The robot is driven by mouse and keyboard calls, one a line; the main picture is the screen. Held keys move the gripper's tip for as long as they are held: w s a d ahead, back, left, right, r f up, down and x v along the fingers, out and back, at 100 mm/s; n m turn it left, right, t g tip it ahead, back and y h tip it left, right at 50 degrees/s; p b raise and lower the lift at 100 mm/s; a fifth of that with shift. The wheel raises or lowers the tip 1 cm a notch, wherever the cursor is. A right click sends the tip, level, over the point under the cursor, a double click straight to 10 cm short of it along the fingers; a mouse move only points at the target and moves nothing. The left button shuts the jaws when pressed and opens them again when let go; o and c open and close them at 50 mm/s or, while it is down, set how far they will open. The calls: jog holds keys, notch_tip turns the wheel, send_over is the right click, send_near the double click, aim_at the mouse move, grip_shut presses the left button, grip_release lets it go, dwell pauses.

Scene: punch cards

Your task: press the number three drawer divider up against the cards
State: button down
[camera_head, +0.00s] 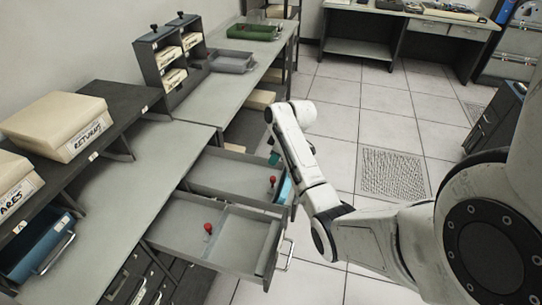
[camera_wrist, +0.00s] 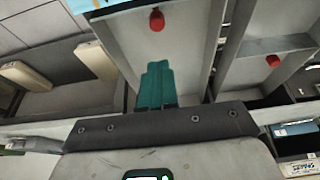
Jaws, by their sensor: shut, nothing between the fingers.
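Two grey drawers stand open beside the bench in the head view. The farther drawer (camera_head: 228,172) holds blue cards (camera_head: 285,190) at its right end, with a red divider knob (camera_head: 272,181) just left of them; I cannot tell whether that divider touches the cards. The nearer drawer (camera_head: 245,240) has a divider with a red knob (camera_head: 208,228) near its middle. Both knobs show in the wrist view, one at top centre (camera_wrist: 156,19) and one at right (camera_wrist: 272,60). My gripper's teal fingers (camera_wrist: 156,85) are shut and empty, near the farther drawer's far side. No divider number is readable.
A shelf with a cream box marked RETURNS (camera_head: 72,124) and a blue tray (camera_head: 40,245) stand at left. A dark card rack (camera_head: 150,62) and a grey tray (camera_head: 232,62) are on the far bench. Tiled floor right of the drawers is open.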

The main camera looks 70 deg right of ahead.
jog(key=b, duration=0.7)
send_over(269, 187)
jog(key=shift+w+d+f, duration=0.1)
jog(key=shift+w+f, duration=0.05)
jog(key=shift+f, duration=1.55)
jog(key=shift+w+d+f, duration=0.1)
jog(key=shift+w+f, duration=0.05)
jog(key=shift+f, duration=1.55)
jog(key=shift+b+x, duration=1.25)
jog(key=shift+x, duration=0.6)
jog(key=shift+s+d+p, duration=0.1)
jog(key=shift+s+p, duration=0.5)
jog(key=shift+s, duration=0.3)
jog(key=shift+w, duration=0.1)
